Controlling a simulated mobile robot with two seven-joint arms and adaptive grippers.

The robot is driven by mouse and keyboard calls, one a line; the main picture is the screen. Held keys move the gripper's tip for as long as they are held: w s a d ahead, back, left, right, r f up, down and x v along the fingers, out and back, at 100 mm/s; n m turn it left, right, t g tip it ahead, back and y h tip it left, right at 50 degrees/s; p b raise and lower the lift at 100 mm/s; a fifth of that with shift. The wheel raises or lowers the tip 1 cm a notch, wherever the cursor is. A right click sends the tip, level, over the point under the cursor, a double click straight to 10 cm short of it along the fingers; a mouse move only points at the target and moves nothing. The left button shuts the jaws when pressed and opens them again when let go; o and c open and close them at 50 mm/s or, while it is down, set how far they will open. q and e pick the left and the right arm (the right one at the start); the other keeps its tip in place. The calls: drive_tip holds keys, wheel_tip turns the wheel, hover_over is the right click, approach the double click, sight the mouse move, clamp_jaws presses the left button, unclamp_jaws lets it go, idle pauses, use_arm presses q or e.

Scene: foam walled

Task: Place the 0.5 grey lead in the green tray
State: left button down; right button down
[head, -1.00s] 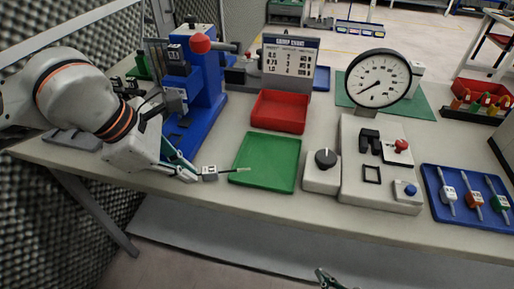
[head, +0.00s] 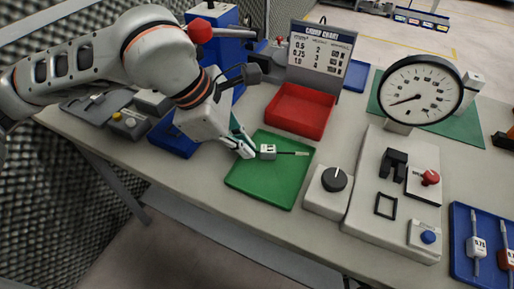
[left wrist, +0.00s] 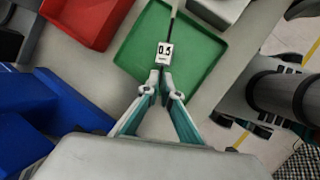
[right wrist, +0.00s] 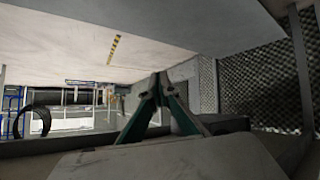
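The grey 0.5 lead (head: 268,152) has a pale tag and a thin dark rod. My left gripper (head: 246,150) is shut on its tag end and holds it over the green tray (head: 262,187). In the left wrist view the "0.5" tag (left wrist: 164,52) sits at the fingertips (left wrist: 161,76), with the rod pointing away over the tray (left wrist: 190,62). Whether the lead touches the tray floor I cannot tell. My right gripper (right wrist: 158,84) shows only in the right wrist view, its fingertips together with nothing between them.
A red tray (head: 299,109) lies behind the green one. A knob box (head: 328,192) stands close on its right, beside a gauge fixture (head: 398,195). The blue press (head: 214,62) is behind my left arm. A blue tray (head: 462,240) holds other leads at the right.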

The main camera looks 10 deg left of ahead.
sight(252, 165)
use_arm(q)
drive_tip(key=shift+d+f, duration=0.1)
drive_tip(key=shift+s+f, duration=0.1)
drive_tip(key=shift+f, duration=0.2)
wheel_tip(252, 165, down, 3)
drive_tip(key=shift+s+r+b, duration=0.1)
drive_tip(key=shift+r+b, duration=0.1)
drive_tip(key=shift+b, duration=0.6)
drive_tip(key=shift+w+a+f, duration=0.2)
drive_tip(key=shift+w, duration=0.1)
drive_tip(key=shift+s+r, duration=0.1)
drive_tip(key=shift+s+d, duration=0.1)
drive_tip(key=c, duration=2.6)
unclamp_jaws()
drive_tip(key=shift+o, duration=0.2)
use_arm(e)
drive_tip(key=shift+w+a+f, duration=0.35)
drive_tip(key=shift+w+f, duration=0.05)
drive_tip(key=shift+w, duration=0.2)
